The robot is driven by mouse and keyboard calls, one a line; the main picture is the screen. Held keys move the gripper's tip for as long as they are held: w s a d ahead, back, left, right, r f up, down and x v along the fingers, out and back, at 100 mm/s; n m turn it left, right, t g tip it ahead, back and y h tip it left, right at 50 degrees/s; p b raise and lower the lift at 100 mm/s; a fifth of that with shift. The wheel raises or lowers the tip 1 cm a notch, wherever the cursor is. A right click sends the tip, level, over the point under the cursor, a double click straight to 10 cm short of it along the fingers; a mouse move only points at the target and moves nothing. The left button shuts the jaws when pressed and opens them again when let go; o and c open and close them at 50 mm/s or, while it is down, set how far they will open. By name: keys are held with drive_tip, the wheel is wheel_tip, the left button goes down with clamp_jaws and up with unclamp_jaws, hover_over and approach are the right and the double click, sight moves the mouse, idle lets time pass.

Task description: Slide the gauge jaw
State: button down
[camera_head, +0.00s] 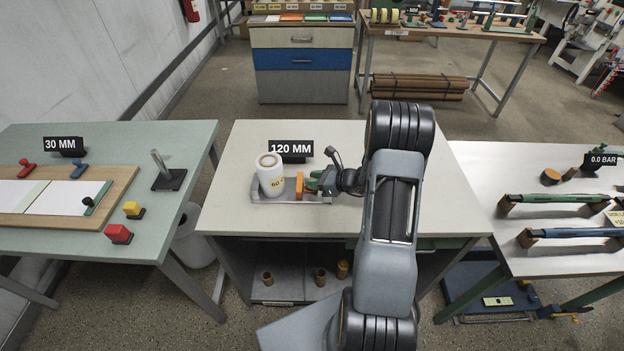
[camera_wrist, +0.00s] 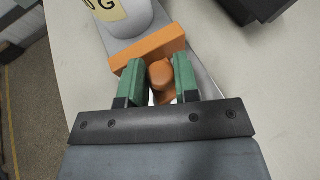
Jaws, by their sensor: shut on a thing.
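The gauge (camera_head: 322,199) is a grey metal base on the middle table, below a black sign reading 120 MM (camera_head: 290,149). A white roll (camera_head: 270,175) with a yellow label stands upright on its left part. The orange gauge jaw (camera_head: 299,186) is just right of the roll; in the wrist view the jaw plate (camera_wrist: 148,48) lies close to the roll (camera_wrist: 122,14), and I cannot tell whether they touch. My gripper (camera_wrist: 159,78) has green fingers on either side of the jaw's round orange knob (camera_wrist: 161,74) and is shut on it. The gripper (camera_head: 313,183) reaches in from the right.
The middle table (camera_head: 240,217) is mostly clear around the gauge. A green table (camera_head: 100,135) with a board, coloured blocks and a 30 MM sign (camera_head: 64,146) stands left. A right-hand table (camera_head: 470,170) holds green and blue bars. Drawers (camera_head: 302,85) stand behind.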

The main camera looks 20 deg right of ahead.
drive_tip(key=shift+d, duration=0.15)
drive_tip(key=c, duration=1.1)
unclamp_jaws()
drive_tip(key=shift+d, duration=0.15)
drive_tip(key=shift+o, duration=0.9)
drive_tip(key=shift+s, duration=0.1)
drive_tip(key=b+v, duration=0.1)
drive_tip(key=v, duration=1.2)
drive_tip(key=shift+s+r+b, duration=0.2)
drive_tip(key=shift+r+b, duration=0.1)
drive_tip(key=shift+d, duration=0.1)
